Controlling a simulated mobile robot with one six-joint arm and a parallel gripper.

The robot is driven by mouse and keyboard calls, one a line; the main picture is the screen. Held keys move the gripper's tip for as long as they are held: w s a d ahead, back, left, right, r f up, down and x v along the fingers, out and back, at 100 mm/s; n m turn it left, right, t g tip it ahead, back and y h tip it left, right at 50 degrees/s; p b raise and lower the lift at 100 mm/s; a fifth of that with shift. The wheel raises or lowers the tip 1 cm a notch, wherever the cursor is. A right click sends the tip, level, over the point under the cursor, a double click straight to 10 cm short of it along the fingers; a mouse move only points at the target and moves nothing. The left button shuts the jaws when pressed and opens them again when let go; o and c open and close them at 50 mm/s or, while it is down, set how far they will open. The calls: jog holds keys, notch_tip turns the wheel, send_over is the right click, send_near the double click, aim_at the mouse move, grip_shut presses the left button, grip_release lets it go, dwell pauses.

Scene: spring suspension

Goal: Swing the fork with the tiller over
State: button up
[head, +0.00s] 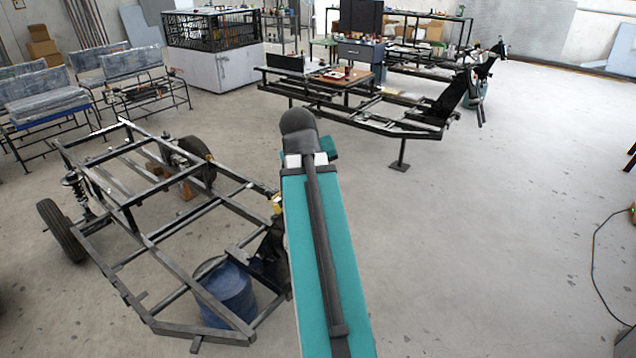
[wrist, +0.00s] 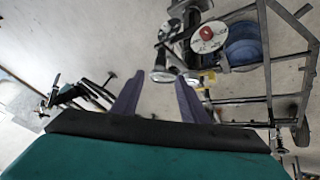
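My gripper (wrist: 160,80) is open in the wrist view, its two dark fingers spread apart with nothing held. A rounded silver-grey end piece (wrist: 162,72) shows between the fingertips; I cannot tell whether it is the tiller's end or whether the fingers touch it. Behind it is a dark fork-like assembly (wrist: 185,30) with a white disc (wrist: 208,37) that has a red centre. In the head view, dark parts (head: 271,252) at the near right of the vehicle frame (head: 140,222) are partly hidden by my teal arm. My gripper is hidden there.
A blue drum (head: 226,290) stands under the frame's near end; it also shows in the wrist view (wrist: 250,45). A second frame (head: 380,118) on a stand is behind. Benches (head: 140,75) stand at the left.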

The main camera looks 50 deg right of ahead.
jog(key=shift+s+a+r, duration=0.1)
jog(key=shift+a+r, duration=0.2)
jog(key=shift+r, duration=0.2)
dwell(0.3)
jog(key=w+a+f+n+g+y, duration=0.1)
jog(key=a+f+n, duration=0.1)
jog(key=a+f, duration=0.75)
jog(key=w+a+f+n+g+y, duration=0.15)
jog(key=a+f, duration=0.45)
jog(key=f, duration=0.7)
jog(key=w+a+f+n+g+y, duration=0.1)
jog(key=w+a+f+n+g, duration=0.1)
jog(key=a+f, duration=0.7)
jog(key=s+a+f+g, duration=0.1)
jog(key=s+a+f, duration=0.4)
jog(key=s+f, duration=0.3)
jog(key=s+a+f+n+g+y, duration=0.1)
jog(key=s+a+f, duration=0.5)
jog(key=f, duration=0.5)
jog(key=s+a+f+g+y, duration=0.1)
jog(key=s+a+f+g, duration=0.1)
jog(key=s+a+f, duration=0.4)
jog(key=shift+s+f, duration=1.9)
jog(key=shift+s, duration=0.05)
